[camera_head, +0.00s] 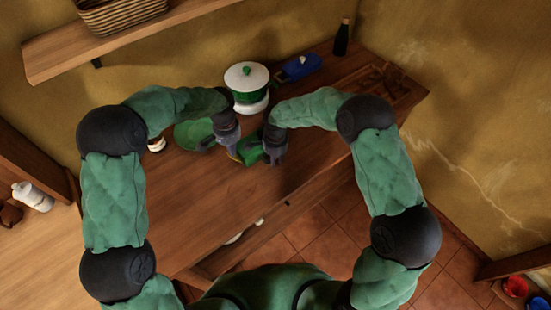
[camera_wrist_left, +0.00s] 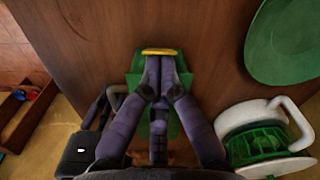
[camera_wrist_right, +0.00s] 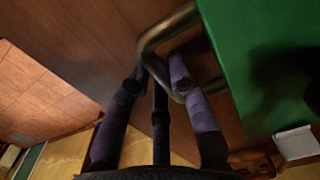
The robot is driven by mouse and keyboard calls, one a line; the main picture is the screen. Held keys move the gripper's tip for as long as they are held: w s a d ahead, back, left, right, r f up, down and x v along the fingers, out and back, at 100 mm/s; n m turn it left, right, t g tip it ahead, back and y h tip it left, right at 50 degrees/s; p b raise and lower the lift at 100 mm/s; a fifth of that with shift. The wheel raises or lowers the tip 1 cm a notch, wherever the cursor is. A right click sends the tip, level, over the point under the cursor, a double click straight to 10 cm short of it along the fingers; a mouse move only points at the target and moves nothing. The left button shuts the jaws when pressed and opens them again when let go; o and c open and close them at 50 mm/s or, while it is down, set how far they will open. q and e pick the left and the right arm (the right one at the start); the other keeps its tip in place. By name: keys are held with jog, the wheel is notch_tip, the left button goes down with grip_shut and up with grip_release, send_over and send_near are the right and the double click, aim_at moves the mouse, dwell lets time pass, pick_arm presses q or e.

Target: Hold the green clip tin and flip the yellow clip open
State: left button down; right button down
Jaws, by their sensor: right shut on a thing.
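The green clip tin (camera_head: 251,152) is on the wooden counter between my two grippers; its top also shows in the left wrist view (camera_wrist_left: 135,68). The yellow clip (camera_wrist_left: 161,52) lies along its edge, just beyond my left fingertips. My left gripper (camera_wrist_left: 160,64) has its fingertips together, right at the clip; whether they touch it I cannot tell. In the right wrist view the tin's green side (camera_wrist_right: 265,50) fills the right, with a dark loop handle (camera_wrist_right: 164,30). My right gripper (camera_wrist_right: 160,70) is shut on this handle.
A blue box (camera_head: 299,68), a dark bottle (camera_head: 342,40) and a wooden rack (camera_head: 385,85) are farther back. The counter's front area (camera_head: 215,200) is clear.

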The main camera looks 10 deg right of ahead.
pick_arm(q)
jog(key=shift+s+a+f, duration=0.3)
jog(key=shift+a+f, duration=0.05)
jog(key=shift+a, duration=0.15)
notch_tip(320, 180, up, 8)
jog(key=shift+w+d, duration=0.2)
jog(key=shift+d, duration=0.15)
dwell(0.4)
pick_arm(e)
jog(key=c, duration=1.1)
grip_release()
jog(key=shift+o, duration=0.2)
notch_tip(320, 180, up, 12)
pick_arm(q)
jog(key=shift+r, duration=0.1)
